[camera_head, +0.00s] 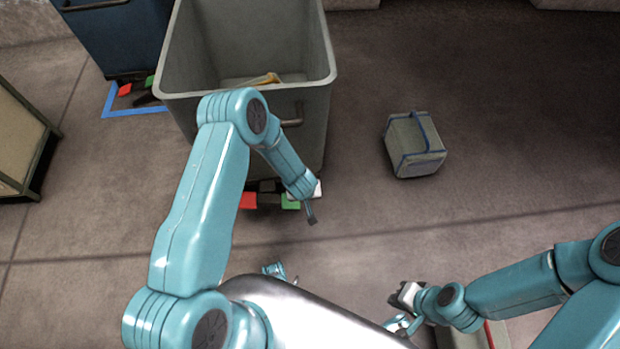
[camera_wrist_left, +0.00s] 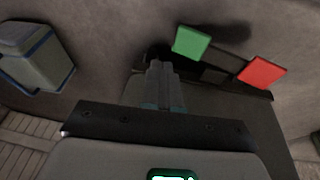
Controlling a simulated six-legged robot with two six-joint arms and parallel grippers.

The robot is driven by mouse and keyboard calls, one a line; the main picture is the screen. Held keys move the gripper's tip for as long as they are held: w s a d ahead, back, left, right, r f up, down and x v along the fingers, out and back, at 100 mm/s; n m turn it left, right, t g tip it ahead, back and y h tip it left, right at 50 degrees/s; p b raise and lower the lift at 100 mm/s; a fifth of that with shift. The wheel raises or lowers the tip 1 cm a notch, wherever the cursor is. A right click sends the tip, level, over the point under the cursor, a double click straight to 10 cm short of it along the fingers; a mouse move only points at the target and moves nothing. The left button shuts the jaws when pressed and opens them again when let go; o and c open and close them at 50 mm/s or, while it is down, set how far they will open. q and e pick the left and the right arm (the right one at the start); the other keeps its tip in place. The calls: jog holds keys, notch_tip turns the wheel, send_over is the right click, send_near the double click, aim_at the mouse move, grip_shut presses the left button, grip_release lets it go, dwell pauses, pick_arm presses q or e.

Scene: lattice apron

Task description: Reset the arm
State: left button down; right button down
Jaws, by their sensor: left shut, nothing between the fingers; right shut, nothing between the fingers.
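My left arm is folded in front of the grey bin in the head view, elbow raised and forearm slanting down. My left gripper (camera_head: 311,215) is small there, pointing down near the bin's foot. In the left wrist view its fingers (camera_wrist_left: 160,82) are together and empty. My right arm comes in from the right, low over the floor. My right gripper (camera_head: 402,295) is shut and empty at the bottom, pointing left.
A tall open grey bin (camera_head: 326,58) holds a tan item; red and green pads show at its foot. A blue bin (camera_head: 115,40) stands behind it, with blue tape (camera_head: 120,112) on the floor. A grey box with blue edging (camera_head: 414,145) sits right on open floor.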

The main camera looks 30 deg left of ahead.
pick_arm(q)
jog(key=s+d+r+m+g+h, duration=0.2)
jog(key=s+d+r, duration=0.3)
jog(key=s, duration=0.5)
jog(key=s+d+r+m+g+h, duration=0.1)
jog(key=s+d+r+m+h, duration=0.25)
jog(key=s, duration=0.65)
notch_tip(320, 180, up, 28)
jog(key=d+n+p, duration=0.1)
jog(key=p, duration=2.6)
jog(key=shift+d+y, duration=0.15)
jog(key=shift+y, duration=0.2)
